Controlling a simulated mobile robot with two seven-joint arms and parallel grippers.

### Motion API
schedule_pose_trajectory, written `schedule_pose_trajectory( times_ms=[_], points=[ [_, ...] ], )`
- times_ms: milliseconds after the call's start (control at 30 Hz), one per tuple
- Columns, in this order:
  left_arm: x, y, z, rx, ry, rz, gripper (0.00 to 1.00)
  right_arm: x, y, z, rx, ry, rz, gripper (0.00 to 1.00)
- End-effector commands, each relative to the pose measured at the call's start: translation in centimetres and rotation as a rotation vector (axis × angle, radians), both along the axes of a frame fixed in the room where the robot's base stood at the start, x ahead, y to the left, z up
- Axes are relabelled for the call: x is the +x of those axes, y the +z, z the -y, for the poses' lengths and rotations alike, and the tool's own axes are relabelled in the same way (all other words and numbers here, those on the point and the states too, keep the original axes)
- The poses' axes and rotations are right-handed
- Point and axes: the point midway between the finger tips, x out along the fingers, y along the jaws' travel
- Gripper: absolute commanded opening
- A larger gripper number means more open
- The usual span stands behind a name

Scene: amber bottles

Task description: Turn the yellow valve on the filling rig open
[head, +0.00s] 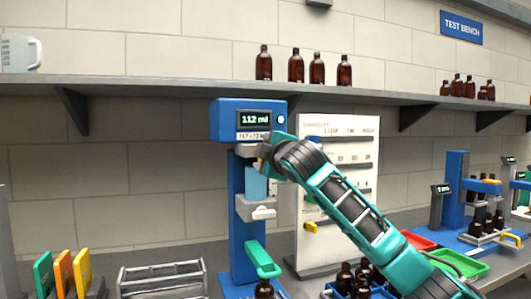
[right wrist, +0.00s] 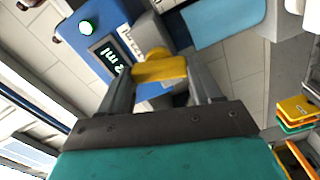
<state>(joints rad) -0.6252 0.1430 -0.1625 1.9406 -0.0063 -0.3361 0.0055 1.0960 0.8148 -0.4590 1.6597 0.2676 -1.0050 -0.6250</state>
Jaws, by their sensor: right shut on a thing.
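The filling rig (head: 236,182) is a blue column with a head whose display (head: 260,119) reads about 112 ml. In the right wrist view its yellow valve (right wrist: 160,68) lies between the two fingers of my right gripper (right wrist: 157,80), which is shut on it. In the head view my right gripper (head: 266,152) is at the rig just under the display, and the arm hides most of the valve. A light blue tank (head: 256,185) hangs below the head. My left gripper is not in view.
A white panel (head: 366,150) stands right behind my right arm. A green plate (head: 262,258) sticks out low on the rig, above an amber bottle (head: 264,289). Crated bottles (head: 345,277) stand below my arm. A grey rack (head: 162,279) is left. A shelf (head: 180,89) runs above.

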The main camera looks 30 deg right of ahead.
Motion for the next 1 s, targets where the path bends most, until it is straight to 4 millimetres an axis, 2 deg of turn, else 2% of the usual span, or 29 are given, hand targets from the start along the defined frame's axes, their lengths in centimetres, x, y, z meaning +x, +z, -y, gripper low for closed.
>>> schedule_pose_trajectory(
  times_ms=[400,933,967,1000],
  points=[
    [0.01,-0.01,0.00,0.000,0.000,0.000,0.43,0.00,-0.11,-0.01,-0.176,0.000,-0.042,0.33],
    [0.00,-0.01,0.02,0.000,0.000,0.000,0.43,0.01,-0.15,-0.06,-0.197,0.000,-0.048,0.33],
    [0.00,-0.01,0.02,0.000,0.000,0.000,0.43,0.01,-0.15,-0.06,-0.196,0.000,-0.048,0.66],
    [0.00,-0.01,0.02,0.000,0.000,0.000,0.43,0.01,-0.15,-0.06,-0.196,0.000,-0.048,0.69]
  ],
)
